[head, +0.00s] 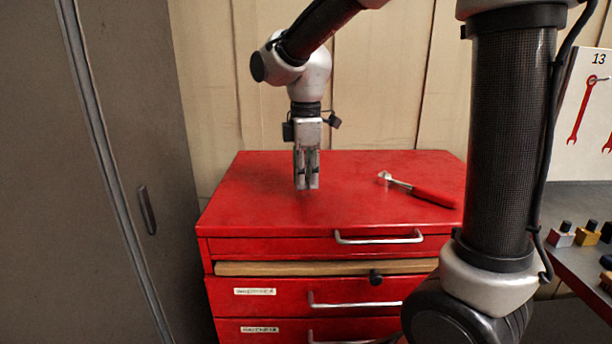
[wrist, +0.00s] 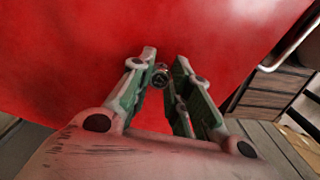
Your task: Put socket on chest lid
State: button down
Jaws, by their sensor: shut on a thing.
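My gripper (head: 307,186) points straight down over the left-middle part of the red chest lid (head: 250,200). In the wrist view its fingers (wrist: 163,80) are shut on a small, dark metallic round socket (wrist: 161,76) held between the fingertips. The socket is hidden by the fingers in the head view. The lid fills most of the wrist view as a plain red surface (wrist: 220,40). The fingertips look close to the lid; I cannot tell whether the socket touches it.
A ratchet with a red handle (head: 433,196) lies on the lid to the right of my gripper. A grey cabinet (head: 100,170) stands at the left. A bench (head: 585,260) with small coloured blocks is at the right. The lid's left and front areas are clear.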

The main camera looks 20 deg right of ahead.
jog(key=c, duration=1.3)
grip_release()
jog(key=shift+f, duration=0.1)
notch_tip(320, 180, up, 12)
jog(key=s+d+f+m+t, duration=0.1)
jog(key=s+d+f+m, duration=0.1)
jog(key=s+d+m, duration=0.3)
jog(key=s+d+f+m+t, duration=0.2)
jog(key=s+d+f+m, duration=0.1)
jog(key=s+d+m, duration=0.2)
jog(key=s+d+f+m+t, duration=0.1)
jog(key=s+d+f+m, duration=0.2)
jog(key=s+m, duration=0.3)
jog(key=shift+s+d, duration=0.45)
jog(key=shift+s, duration=0.35)
jog(key=shift+s+d, duration=0.45)
jog(key=shift+s, duration=0.35)
jog(key=shift+r, duration=0.1)
